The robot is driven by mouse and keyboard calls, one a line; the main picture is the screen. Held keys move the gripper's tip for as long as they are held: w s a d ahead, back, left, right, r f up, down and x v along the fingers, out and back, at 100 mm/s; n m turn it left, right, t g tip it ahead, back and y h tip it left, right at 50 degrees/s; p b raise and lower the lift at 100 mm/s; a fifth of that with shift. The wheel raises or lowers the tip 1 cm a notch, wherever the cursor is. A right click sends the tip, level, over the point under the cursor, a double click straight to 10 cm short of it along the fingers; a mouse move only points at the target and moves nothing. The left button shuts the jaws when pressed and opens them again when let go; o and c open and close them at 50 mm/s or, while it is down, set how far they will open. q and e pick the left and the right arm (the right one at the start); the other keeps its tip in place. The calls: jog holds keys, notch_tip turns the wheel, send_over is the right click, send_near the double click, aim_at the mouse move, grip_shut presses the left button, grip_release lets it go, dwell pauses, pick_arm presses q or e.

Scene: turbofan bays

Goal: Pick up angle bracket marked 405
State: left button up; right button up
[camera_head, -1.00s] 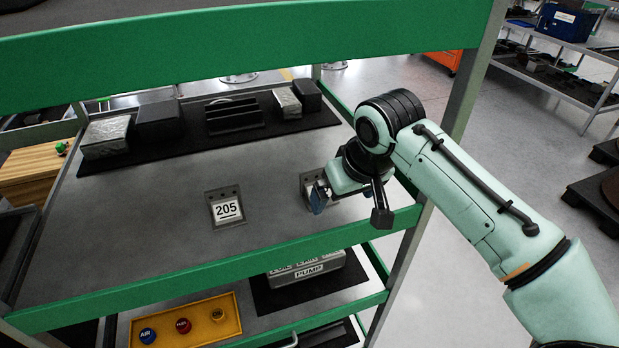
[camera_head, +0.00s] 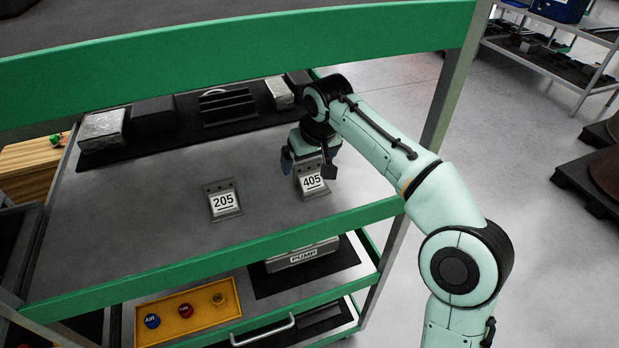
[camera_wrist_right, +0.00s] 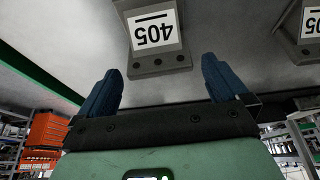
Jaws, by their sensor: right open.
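The angle bracket marked 405 (camera_head: 312,181) stands on the grey shelf at the right, with a white label on its face. In the right wrist view the 405 bracket (camera_wrist_right: 156,36) appears upside down, ahead of the fingers and between their lines. My right gripper (camera_head: 309,168) is open and empty, just behind and above the bracket. In the wrist view its two blue fingers (camera_wrist_right: 160,88) are spread, with a gap between them and the bracket. The similar bracket marked 205 (camera_head: 223,202) stands to the left. My left gripper is not in view.
A green rail (camera_head: 220,259) runs along the shelf's front edge, and a green beam (camera_head: 240,50) crosses above. Boxes and a black rack (camera_head: 229,105) line the back. The shelf's left middle is clear. A yellow button tray (camera_head: 187,310) and pump case (camera_head: 300,256) sit below.

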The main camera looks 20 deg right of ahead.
jog(key=shift+x, duration=0.95)
jog(key=c, duration=0.9)
jog(key=shift+c, duration=0.8)
jog(key=shift+r, duration=0.1)
